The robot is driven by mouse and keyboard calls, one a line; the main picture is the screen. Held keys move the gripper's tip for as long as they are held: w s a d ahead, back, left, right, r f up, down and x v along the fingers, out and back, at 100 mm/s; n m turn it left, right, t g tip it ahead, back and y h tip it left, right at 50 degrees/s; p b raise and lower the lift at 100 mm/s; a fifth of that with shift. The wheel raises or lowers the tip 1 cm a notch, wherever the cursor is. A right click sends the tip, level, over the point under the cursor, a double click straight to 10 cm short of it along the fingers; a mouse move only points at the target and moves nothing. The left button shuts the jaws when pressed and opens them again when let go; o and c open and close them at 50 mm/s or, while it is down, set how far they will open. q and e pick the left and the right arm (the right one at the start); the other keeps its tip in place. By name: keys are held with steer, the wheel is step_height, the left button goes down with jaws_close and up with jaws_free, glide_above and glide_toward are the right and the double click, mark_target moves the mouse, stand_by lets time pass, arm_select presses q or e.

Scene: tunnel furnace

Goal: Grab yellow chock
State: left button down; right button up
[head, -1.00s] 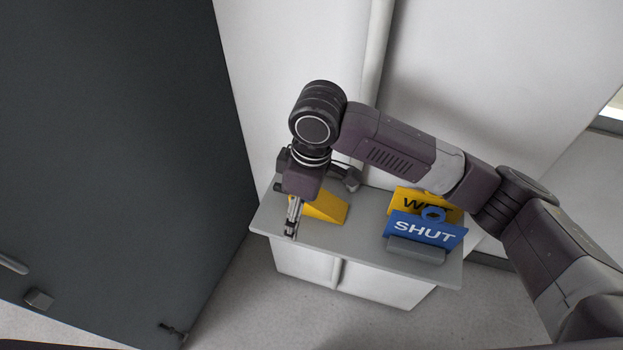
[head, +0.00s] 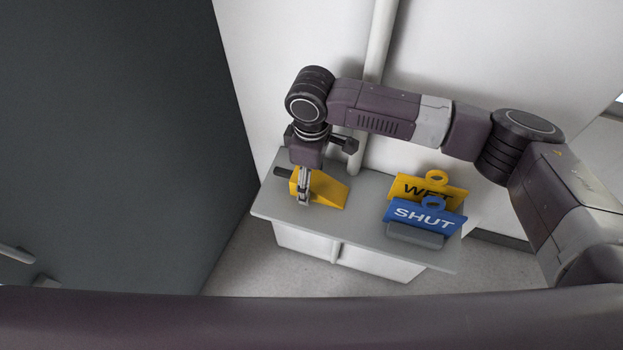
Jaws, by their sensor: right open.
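The yellow chock (head: 327,190) is a wedge lying on the left part of a small grey-topped cabinet (head: 358,226). Its thick end is at the left, with a dark handle-like piece (head: 284,172) sticking out there, and it slopes down to the right. My right gripper (head: 304,199) points down over the chock's left, thick end. It is open. Its fingers hide part of the chock, and I cannot tell whether they touch it. My left gripper is not in view.
A yellow WET sign (head: 408,186) and a blue SHUT sign (head: 425,216) stand in a grey holder (head: 415,235) on the cabinet's right side. A vertical pipe (head: 376,50) runs down the wall behind. A large dark panel (head: 110,130) stands at the left.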

steer(key=shift+s, duration=0.15)
steer(key=shift+c, duration=0.9)
steer(key=shift+r, duration=0.1)
steer(key=c, duration=1.5)
